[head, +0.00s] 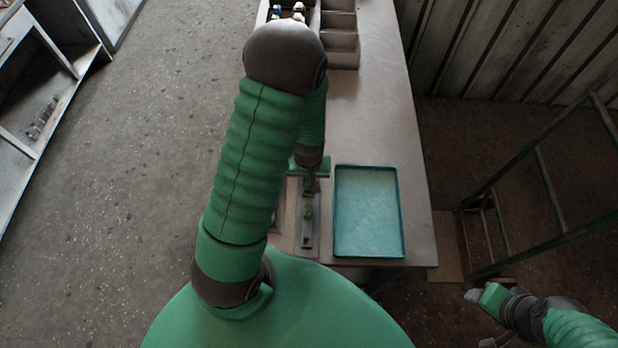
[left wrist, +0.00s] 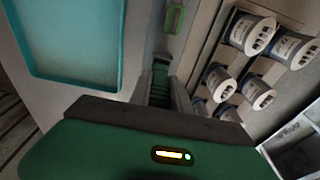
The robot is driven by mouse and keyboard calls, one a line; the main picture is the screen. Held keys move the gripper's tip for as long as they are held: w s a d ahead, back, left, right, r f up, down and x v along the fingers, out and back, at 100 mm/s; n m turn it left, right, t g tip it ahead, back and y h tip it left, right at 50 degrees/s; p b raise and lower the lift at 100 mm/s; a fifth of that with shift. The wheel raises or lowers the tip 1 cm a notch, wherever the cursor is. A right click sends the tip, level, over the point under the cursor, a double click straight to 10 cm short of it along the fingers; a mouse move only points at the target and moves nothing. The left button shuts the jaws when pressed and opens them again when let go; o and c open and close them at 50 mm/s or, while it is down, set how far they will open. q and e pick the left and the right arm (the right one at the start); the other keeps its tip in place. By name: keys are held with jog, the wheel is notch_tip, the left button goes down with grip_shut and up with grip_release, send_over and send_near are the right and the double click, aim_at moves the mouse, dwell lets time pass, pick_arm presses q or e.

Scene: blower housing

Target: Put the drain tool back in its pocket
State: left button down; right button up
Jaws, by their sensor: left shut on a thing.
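My left gripper (head: 311,186) points down over the near end of the bench, just left of the teal tray, and is shut. The drain tool appears to be in its jaws. A green ridged part (left wrist: 160,82) shows between the fingers in the left wrist view, and the rest is hidden. A grey slotted holder (head: 307,240) with a small green piece (head: 308,211) lies just in front of the gripper; the green piece (left wrist: 175,16) also shows in the left wrist view. I cannot tell which recess is the pocket. My right gripper (head: 486,296) is off the bench at lower right.
The teal tray (head: 369,253) looks empty. Several white spools (left wrist: 253,33) stand in a rack beside the gripper in the left wrist view. Bins (head: 340,40) stand at the bench's far end. A green metal frame (head: 508,180) stands right of the bench. Bare bench lies beyond the tray.

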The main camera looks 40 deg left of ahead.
pick_arm(q)
jog(key=shift+f+b, duration=0.9)
jog(key=shift+f, duration=0.3)
jog(key=c, duration=1.1)
grip_release()
jog(key=r, duration=0.5)
jog(key=s+d+r, duration=0.1)
jog(key=r, duration=1)
jog(key=shift+s+d+r, duration=0.2)
jog(key=shift+s+r, duration=0.1)
jog(key=shift+r, duration=0.05)
jog(key=shift+a, duration=0.1)
jog(key=d+f+m+b, duration=0.2)
jog(key=d, duration=0.1)
jog(key=d+f+m+t+b, duration=0.1)
jog(key=d+f+m+b, duration=0.1)
jog(key=d+f+m, duration=0.1)
jog(key=s+d+f+m+h+b, duration=0.1)
jog(key=d+f+m+b, duration=0.1)
jog(key=d, duration=0.3)
jog(key=shift+s+d+f+m+b, duration=0.15)
jog(key=shift+f+m+b, duration=0.2)
jog(key=shift+f+m, duration=0.25)
